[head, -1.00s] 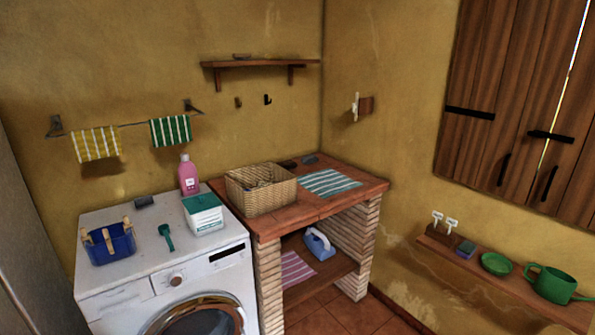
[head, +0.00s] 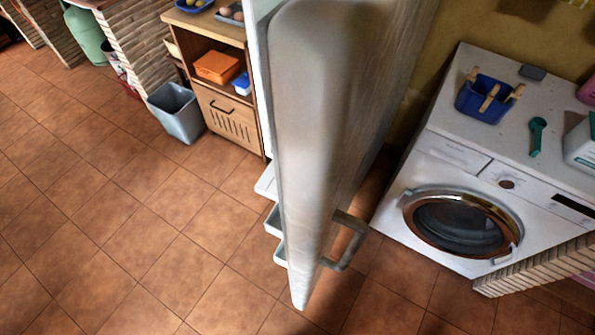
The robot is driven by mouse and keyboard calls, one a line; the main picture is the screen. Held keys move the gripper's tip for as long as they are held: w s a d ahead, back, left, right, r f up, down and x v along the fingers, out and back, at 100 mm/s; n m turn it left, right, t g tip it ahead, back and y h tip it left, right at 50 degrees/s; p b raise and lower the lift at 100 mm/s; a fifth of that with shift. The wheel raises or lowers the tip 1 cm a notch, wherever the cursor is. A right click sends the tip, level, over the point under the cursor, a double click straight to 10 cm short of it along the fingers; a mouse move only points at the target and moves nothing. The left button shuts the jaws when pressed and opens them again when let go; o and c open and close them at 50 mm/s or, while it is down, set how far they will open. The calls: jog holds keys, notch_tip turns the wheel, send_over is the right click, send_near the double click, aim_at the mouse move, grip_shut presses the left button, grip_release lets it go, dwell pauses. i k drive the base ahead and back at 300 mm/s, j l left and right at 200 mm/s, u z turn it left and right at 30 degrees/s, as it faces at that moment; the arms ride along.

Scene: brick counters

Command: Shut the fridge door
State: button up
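The fridge door (head: 305,130) stands wide open in the middle of the head view, swung out toward me and seen almost edge-on. Its grey bar handle (head: 345,241) is on the right-hand face, low in the picture. White door shelves (head: 271,222) stick out from its left, inner side. The fridge body and its inside are mostly hidden behind the door. My gripper is not in view.
A washing machine (head: 440,160) stands right of the door, with a blue peg basket (head: 485,98) on top. A wooden cabinet (head: 225,113) and a grey bin (head: 176,112) stand to the left. The tiled floor (head: 130,230) at left and front is clear.

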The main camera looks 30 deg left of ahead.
aim_at(331, 69)
jog(key=i+l+u, duration=0.25)
jog(key=l+u, duration=0.25)
jog(key=i+l+u, duration=0.15)
jog(key=l+u, duration=1.3)
jog(key=l, duration=0.2)
jog(key=k+l+u, duration=0.15)
jog(key=u, duration=0.35)
jog(key=k+l+u, duration=0.15)
jog(key=u, duration=0.35)
